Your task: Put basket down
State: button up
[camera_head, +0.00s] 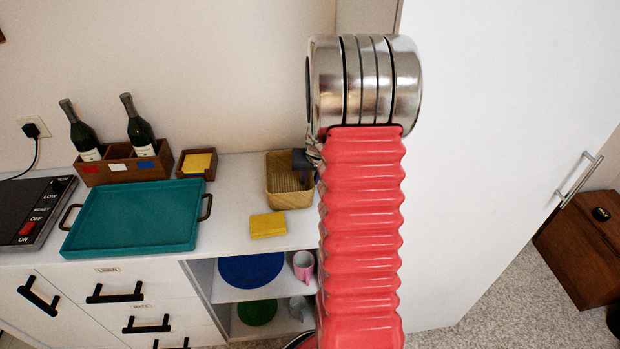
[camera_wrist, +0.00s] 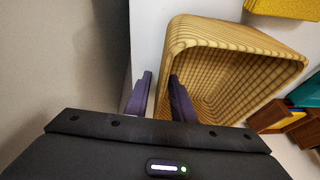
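The tan woven basket (camera_head: 290,192) appears to stand on the white counter at its right end, beside the tall white cabinet side. In the wrist view the open basket (camera_wrist: 240,42) fills the middle right, and its inside looks empty. My gripper (camera_wrist: 160,75) is at the basket's near left wall, with one dark finger outside and the other inside. A narrow gap shows between the outer finger and the wall, so the fingers look parted around it. In the head view my gripper (camera_head: 303,160) is mostly hidden behind my red arm.
A yellow block (camera_head: 268,225) lies just in front of the basket. A teal tray (camera_head: 135,215), a small wooden box (camera_head: 196,163) and a bottle caddy (camera_head: 122,164) stand to the left. The tall white cabinet (camera_head: 490,150) closes off the right. Counter between tray and basket is clear.

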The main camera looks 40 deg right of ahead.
jog(key=v, duration=1.2)
jog(key=shift+a+r, duration=0.1)
dwell(0.8)
jog(key=s+a+r+n, duration=0.15)
jog(key=a+r, duration=0.25)
jog(key=a, duration=0.6)
jog(key=s+a+r+n, duration=0.15)
jog(key=a+r, duration=0.25)
jog(key=a, duration=0.6)
jog(key=s+a+r+n+t+y, duration=0.1)
jog(key=s+a+n, duration=0.3)
jog(key=s+a, duration=0.8)
jog(key=a+r, duration=0.1)
jog(key=a, duration=0.2)
jog(key=shift+r+n+y, duration=0.2)
jog(key=shift+n+y, duration=0.1)
jog(key=shift+y, duration=0.1)
jog(key=shift+o, duration=0.5)
jog(key=shift+d, duration=0.1)
